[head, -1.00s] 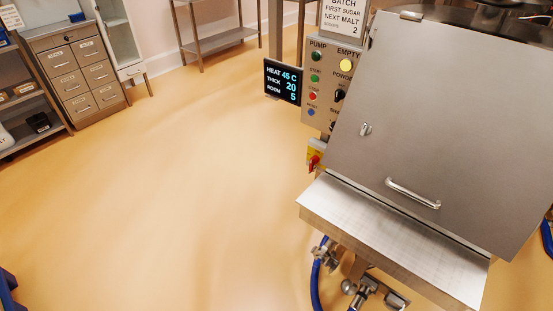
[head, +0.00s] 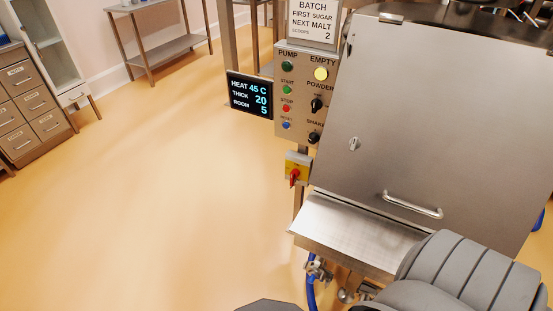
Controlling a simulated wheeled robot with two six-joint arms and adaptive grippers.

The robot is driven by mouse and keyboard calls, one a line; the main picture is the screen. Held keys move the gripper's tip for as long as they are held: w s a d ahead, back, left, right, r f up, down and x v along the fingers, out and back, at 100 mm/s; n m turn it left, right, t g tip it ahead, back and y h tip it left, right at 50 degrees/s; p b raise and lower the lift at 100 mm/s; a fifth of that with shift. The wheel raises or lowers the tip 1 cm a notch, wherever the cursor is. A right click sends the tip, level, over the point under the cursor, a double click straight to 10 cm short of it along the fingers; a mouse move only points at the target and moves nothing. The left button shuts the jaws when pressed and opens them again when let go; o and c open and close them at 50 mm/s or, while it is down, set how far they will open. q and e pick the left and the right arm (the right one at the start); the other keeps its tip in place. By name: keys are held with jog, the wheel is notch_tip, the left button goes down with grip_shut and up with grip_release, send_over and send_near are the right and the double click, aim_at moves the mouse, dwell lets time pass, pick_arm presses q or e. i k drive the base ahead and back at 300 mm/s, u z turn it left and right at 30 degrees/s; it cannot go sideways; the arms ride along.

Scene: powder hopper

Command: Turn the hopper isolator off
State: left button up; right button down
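The isolator (head: 297,168) is a small yellow box with a red rotary handle (head: 294,177). It is mounted below the control panel, left of the hopper's lower front. The handle looks roughly upright, but its exact setting is too small to read. The steel hopper (head: 430,120) has a closed flat lid with a bar handle (head: 412,205) and a small latch. A grey ribbed part of my arm covers the lower right, over the hopper's front ledge. Another dark grey part of mine shows at the bottom edge. Neither gripper's fingers are in view.
The control panel (head: 299,95) carries a lit yellow lamp, buttons and black knobs. A black display (head: 249,94) reads heat 45 C, thick 20, room 5. The steel ledge (head: 350,230) juts out below the lid, with a blue hose (head: 310,290) beneath. The floor at left is clear.

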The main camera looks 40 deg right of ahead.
aim_at(295, 174)
jog(key=i, duration=0.6)
jog(key=z, duration=2.75)
